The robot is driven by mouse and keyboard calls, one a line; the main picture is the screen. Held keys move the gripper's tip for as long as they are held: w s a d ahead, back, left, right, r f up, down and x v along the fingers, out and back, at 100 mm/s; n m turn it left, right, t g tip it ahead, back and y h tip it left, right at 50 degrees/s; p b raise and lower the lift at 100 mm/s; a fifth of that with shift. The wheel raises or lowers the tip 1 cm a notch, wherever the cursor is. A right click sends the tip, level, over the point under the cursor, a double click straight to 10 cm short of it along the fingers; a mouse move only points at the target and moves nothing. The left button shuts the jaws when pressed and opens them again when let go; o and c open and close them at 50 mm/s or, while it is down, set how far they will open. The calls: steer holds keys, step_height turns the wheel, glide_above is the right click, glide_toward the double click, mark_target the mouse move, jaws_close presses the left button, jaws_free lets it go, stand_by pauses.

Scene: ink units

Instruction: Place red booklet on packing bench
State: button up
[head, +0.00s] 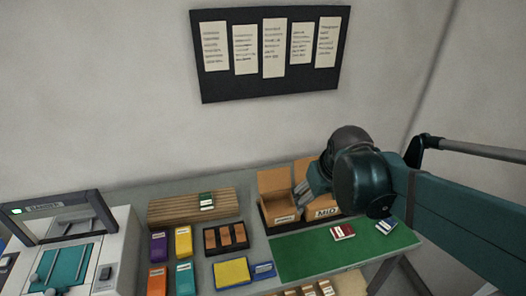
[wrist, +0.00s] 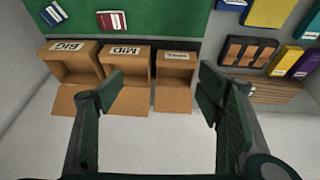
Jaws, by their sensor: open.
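The red booklet (head: 342,232) with a white label lies flat on the green mat (head: 305,252) on the grey bench (head: 255,245). In the wrist view the red booklet (wrist: 113,20) is at the top, on the green surface behind the cardboard boxes. My gripper (wrist: 158,90) is open, with nothing between its fingers. It hangs over the boxes' open flaps, apart from the booklet. In the head view my gripper (head: 303,190) is partly hidden by my arm.
Cardboard boxes marked BIG (wrist: 75,65) and MID (wrist: 122,62) and a smaller box (wrist: 175,65) stand along the mat. A blue booklet (head: 386,226) lies right of the red one. Coloured items (head: 183,241) and a grey machine (head: 75,250) are left. The mat's front is clear.

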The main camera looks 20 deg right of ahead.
steer(key=s+a+r+t, duration=0.2)
steer(key=s+a+r, duration=0.2)
steer(key=s+a, duration=0.2)
steer(key=shift+a+t+y, duration=0.4)
steer(key=shift+a, duration=0.8)
